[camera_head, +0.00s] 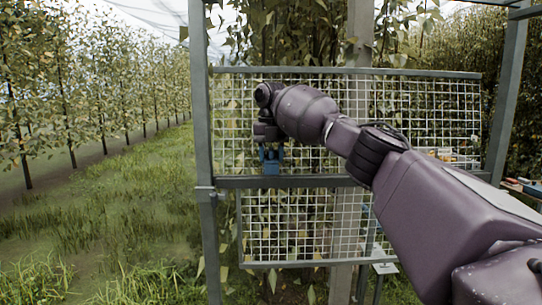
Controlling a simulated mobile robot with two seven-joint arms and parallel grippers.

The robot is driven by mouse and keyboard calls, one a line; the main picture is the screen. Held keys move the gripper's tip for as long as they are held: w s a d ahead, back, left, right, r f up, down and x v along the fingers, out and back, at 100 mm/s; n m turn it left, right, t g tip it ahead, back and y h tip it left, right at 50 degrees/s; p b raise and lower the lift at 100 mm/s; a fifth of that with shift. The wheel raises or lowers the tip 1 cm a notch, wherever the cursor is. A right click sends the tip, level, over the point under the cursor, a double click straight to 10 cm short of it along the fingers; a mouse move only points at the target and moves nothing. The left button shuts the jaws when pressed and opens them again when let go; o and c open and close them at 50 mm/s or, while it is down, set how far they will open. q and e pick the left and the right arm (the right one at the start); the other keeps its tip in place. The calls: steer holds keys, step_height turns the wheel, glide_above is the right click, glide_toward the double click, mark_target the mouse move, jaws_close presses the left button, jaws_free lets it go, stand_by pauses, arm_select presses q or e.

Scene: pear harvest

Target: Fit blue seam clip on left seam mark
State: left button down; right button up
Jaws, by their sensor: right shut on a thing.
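My right gripper (269,149) points down in front of the wire mesh, left of its middle, and is shut on the blue seam clip (271,166). The clip is small and upright, with its lower end level with the grey horizontal rail (320,181) between the upper mesh panel (232,125) and the lower mesh panel (290,230). I cannot tell whether the clip touches the rail. The left seam mark cannot be made out. My left gripper is not in view.
A grey metal post (201,150) stands left of the mesh. Several small items lie on a surface (530,188) at the right edge. A small light plate (385,268) is low right of the lower mesh. Grass and tree rows are open at left.

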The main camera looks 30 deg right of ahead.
mark_target(271, 168)
steer(key=shift+f, duration=2)
stand_by(2.2)
steer(key=o, duration=1)
steer(key=shift+r, duration=0.1)
